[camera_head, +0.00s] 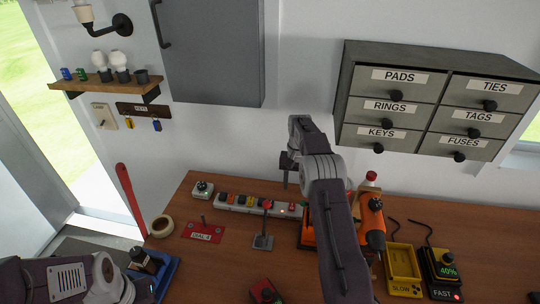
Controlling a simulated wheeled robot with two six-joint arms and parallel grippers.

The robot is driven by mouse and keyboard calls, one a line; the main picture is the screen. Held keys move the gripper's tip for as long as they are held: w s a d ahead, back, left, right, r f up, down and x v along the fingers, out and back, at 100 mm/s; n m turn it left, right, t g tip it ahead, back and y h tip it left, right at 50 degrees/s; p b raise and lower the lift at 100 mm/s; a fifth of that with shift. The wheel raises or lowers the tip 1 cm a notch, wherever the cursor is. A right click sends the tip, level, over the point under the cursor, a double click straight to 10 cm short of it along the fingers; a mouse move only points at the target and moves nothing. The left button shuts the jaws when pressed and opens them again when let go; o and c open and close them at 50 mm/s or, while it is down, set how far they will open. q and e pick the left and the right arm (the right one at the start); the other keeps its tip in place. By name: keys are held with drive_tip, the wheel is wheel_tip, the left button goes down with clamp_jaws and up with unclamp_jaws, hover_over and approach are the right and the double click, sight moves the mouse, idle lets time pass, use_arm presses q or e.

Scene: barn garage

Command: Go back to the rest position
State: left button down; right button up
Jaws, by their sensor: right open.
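My right arm reaches up from the bottom centre. Its gripper (287,170) is raised in front of the white wall, above the back of the wooden workbench, left of the drawer cabinet. It is seen from the side, is open, and no object shows in it. My left arm comes in at the bottom left corner, low, near a blue tray. Its jaws do not show.
The workbench (200,262) carries a power strip (240,203), a lever switch (263,241), an orange drill (373,222) and yellow and black chargers (402,270). A labelled drawer cabinet (432,101) and grey wall cabinet (212,52) hang above. A blue tray (168,271) stands left.

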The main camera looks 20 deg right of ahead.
drive_tip(key=w+a+r+n+t+b, duration=0.1)
drive_tip(key=w+a+r+b, duration=0.1)
drive_tip(key=a+r, duration=0.3)
drive_tip(key=s+a+r+n+b, duration=0.1)
drive_tip(key=s+a+r+n, duration=0.1)
drive_tip(key=s+a+r, duration=0.35)
drive_tip(key=s+a+f+n, duration=0.1)
drive_tip(key=s+f, duration=0.3)
drive_tip(key=s, duration=0.3)
drive_tip(key=s+a+f+n+b, duration=0.1)
drive_tip(key=s+f, duration=0.3)
drive_tip(key=s, duration=0.4)
drive_tip(key=s+a+f+n, duration=0.1)
drive_tip(key=s+a+f, duration=0.2)
drive_tip(key=s, duration=0.4)
drive_tip(key=shift+s+f+t, duration=0.25)
drive_tip(key=shift+f+t, duration=0.05)
drive_tip(key=shift+f, duration=0.6)
drive_tip(key=shift+s+a, duration=0.1)
